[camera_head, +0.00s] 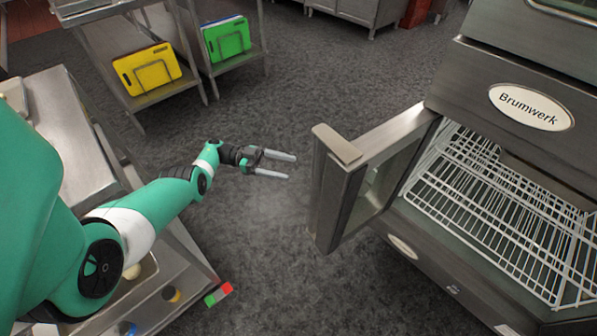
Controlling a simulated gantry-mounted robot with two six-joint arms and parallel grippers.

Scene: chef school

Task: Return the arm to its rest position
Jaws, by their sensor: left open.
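My left arm (150,205) comes in from the left, green and white with black joints. Its gripper (282,165) is stretched out over the open floor, with its two grey fingers apart and nothing between them. The fingertips point right, toward the open oven door (340,190), and look apart from it in the picture. My right gripper is not in view.
The Brumwerk oven (470,80) stands at the right, with empty white wire racks (500,210) inside. A metal counter (60,120) is at the left. Shelves at the back hold yellow boards (147,69) and green boards (227,39). Grey floor (330,75) lies clear between.

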